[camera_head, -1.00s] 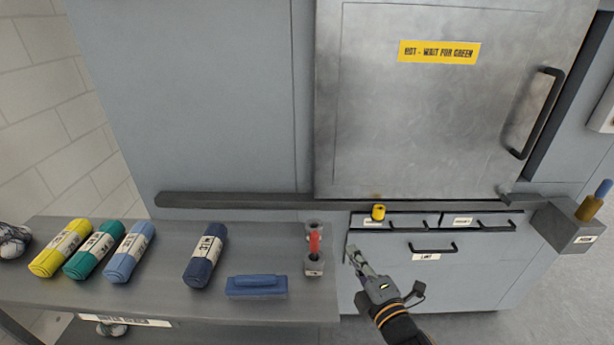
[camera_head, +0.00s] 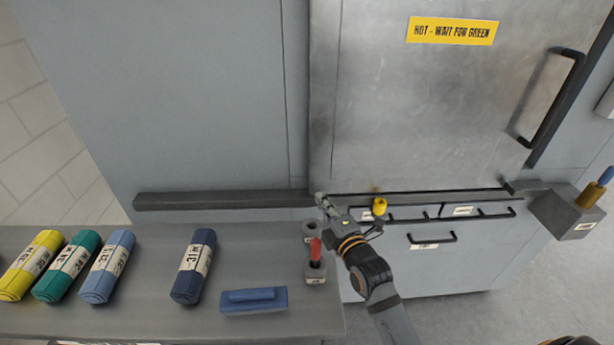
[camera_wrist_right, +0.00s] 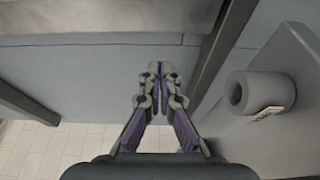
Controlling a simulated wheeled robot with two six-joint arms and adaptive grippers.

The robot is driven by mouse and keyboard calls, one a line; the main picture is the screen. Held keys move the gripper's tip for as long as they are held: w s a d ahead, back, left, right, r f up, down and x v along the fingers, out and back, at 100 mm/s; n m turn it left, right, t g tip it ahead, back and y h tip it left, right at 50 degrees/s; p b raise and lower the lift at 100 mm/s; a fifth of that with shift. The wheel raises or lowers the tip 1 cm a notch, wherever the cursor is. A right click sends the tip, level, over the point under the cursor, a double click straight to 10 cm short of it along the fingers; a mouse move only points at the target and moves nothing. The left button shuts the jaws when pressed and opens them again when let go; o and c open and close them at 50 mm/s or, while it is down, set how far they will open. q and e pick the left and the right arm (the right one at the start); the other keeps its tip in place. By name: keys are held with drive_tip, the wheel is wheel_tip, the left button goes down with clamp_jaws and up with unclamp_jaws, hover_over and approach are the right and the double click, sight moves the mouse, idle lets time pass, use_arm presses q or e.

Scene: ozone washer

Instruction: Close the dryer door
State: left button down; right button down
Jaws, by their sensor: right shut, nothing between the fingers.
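The dryer door (camera_head: 430,110) is a large grey metal panel with a yellow "HOT - WAIT FOR GREEN" label (camera_head: 452,30) and a black bar handle (camera_head: 553,100) at its right side. My left gripper is not in view.
A shelf (camera_head: 150,310) on the left carries several labelled rolls and a blue block (camera_head: 254,300). A grey holder with a red handle (camera_head: 315,250) stands near my right arm. A yellow knob (camera_head: 379,206) and drawers sit below the door. A box (camera_head: 565,213) juts out at right.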

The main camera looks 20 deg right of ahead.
drive_tip(key=w+p, duration=0.1)
drive_tip(key=w, duration=0.9)
drive_tip(key=shift+w+a+p, duration=0.25)
drive_tip(key=shift+w+p, duration=0.05)
